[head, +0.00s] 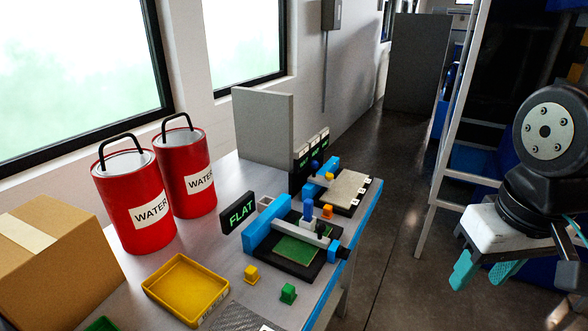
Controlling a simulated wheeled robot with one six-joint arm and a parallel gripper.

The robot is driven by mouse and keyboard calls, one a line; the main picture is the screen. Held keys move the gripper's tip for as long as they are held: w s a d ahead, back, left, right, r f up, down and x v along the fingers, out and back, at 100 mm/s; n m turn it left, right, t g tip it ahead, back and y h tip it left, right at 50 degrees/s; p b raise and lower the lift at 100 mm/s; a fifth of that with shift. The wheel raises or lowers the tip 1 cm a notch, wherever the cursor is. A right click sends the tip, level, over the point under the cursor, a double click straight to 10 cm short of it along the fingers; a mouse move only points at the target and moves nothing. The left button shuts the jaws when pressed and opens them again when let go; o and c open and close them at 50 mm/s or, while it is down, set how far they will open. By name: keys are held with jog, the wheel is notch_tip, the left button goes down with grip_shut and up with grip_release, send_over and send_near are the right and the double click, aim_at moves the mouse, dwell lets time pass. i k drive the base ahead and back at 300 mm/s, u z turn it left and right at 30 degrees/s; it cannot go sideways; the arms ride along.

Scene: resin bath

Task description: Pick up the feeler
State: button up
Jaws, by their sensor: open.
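I cannot tell for sure which thing is the feeler. A small blue upright piece (308,208) stands on the nearer fixture (262,228), by a grey bar across a green plate (296,251); it may be the feeler. A dark knob stands beside it. My gripper (485,271) is at the right, over the floor and well apart from the table. Its teal fingers are spread and nothing shows between them.
The table (240,180) also carries a yellow tray (187,287), yellow (251,274) and green (288,293) blocks, a FLAT sign (238,213), two red WATER buckets (133,205), a cardboard box (60,265) and a farther fixture (346,190). A white ladder (452,120) stands behind my arm.

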aim_at(307, 204)
jog(key=z, duration=1.15)
jog(key=i, duration=0.6)
jog(key=u, duration=1.9)
